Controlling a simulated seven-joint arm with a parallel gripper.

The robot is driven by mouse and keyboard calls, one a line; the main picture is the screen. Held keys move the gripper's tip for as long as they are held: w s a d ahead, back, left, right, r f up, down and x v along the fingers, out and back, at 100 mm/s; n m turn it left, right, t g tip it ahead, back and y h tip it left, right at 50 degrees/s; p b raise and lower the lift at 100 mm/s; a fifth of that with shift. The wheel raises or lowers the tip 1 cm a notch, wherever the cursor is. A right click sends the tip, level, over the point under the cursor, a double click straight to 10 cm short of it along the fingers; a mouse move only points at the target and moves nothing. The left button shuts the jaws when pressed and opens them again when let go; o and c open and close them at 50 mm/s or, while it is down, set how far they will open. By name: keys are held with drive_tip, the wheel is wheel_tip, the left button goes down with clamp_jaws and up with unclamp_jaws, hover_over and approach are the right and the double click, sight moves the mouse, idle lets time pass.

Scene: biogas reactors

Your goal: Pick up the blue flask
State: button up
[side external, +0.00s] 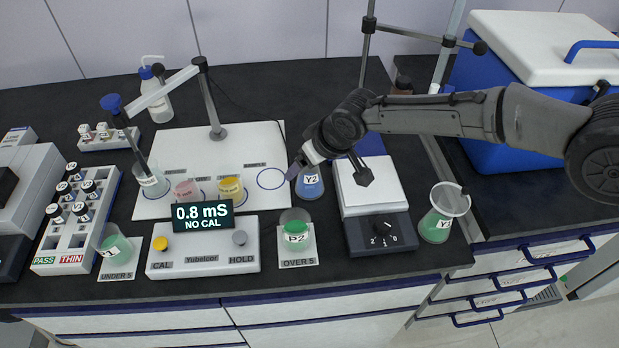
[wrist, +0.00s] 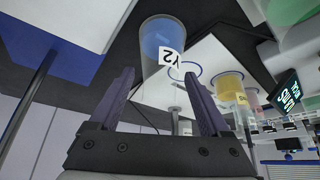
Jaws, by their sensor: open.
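The blue flask (side external: 310,183), labelled Y2, stands upright on the dark bench between the white board and the white-topped device. Its upper part is partly hidden by my gripper in the side view. In the wrist view, which looks upside down, the flask (wrist: 160,38) shows beyond and between the two fingertips of my gripper (wrist: 158,76). I cannot tell whether a finger touches it.
The white-topped device (side external: 374,187) stands close right of the flask. A green flask Y1 (side external: 437,222) is farther right. A green vessel (side external: 296,238) and the meter (side external: 203,248) stand in front. The white board (side external: 250,150) holds pink and yellow beakers. A cooler (side external: 510,110) stands at right.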

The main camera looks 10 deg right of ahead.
drive_tip(key=shift+w+a+f, duration=0.2)
drive_tip(key=shift+w+f, duration=0.15)
drive_tip(key=shift+f, duration=0.25)
drive_tip(key=shift+c, duration=0.2)
clamp_jaws()
